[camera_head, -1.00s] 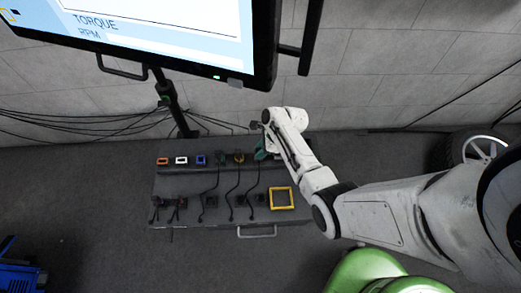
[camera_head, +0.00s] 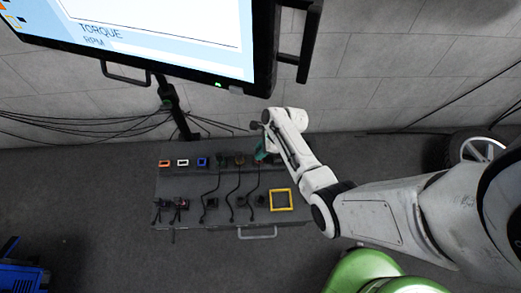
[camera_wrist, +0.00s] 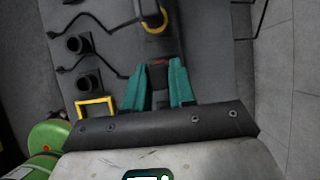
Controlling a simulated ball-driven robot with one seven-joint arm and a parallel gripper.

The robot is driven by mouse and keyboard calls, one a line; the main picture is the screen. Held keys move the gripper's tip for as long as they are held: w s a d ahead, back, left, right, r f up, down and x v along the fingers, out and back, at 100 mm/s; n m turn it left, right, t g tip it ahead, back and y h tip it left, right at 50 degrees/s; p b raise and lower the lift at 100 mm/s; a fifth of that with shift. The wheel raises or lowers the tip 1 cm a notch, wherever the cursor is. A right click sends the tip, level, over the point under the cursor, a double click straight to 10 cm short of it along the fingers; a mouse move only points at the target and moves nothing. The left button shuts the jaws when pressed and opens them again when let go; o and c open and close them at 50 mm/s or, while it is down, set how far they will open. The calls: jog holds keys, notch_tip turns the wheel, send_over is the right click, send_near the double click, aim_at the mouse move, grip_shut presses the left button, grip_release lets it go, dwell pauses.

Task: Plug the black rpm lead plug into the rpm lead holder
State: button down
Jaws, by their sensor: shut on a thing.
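My gripper (camera_wrist: 160,72) has teal fingers, shut on a small dark piece between them, taken to be the black rpm lead plug (camera_wrist: 159,82). A black lead runs from beside the fingers to the left in the wrist view. A dark red patch (camera_wrist: 159,62) shows just beyond the fingertips. It may be the rpm lead holder, but this is unclear. I cannot tell whether the plug is seated. In the head view my gripper (camera_head: 262,148) is at the right end of the grey panel's back row, largely hidden by my arm.
The grey panel (camera_head: 222,182) carries orange (camera_head: 164,163), white (camera_head: 183,162) and blue (camera_head: 202,162) frames at back left. A yellow-ringed holder (camera_wrist: 155,22) sits beside my gripper. A yellow square frame (camera_head: 281,208) is at front right. Several black leads cross the panel. A monitor (camera_head: 170,40) overhangs behind.

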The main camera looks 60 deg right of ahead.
jog(key=shift+r+p, duration=1.15)
jog(key=shift+s+a+r+p, duration=0.1)
jog(key=shift+s+a+p, duration=0.15)
jog(key=shift+a+p, duration=0.15)
jog(key=s+a+p, duration=0.9)
jog(key=a, duration=0.2)
jog(key=shift+a, duration=0.2)
dwell(1.3)
jog(key=shift+f, duration=0.2)
jog(key=shift+f+b, duration=1.4)
jog(key=shift+f, duration=0.45)
jog(key=shift+f+b, duration=1.2)
jog(key=shift+f, duration=0.3)
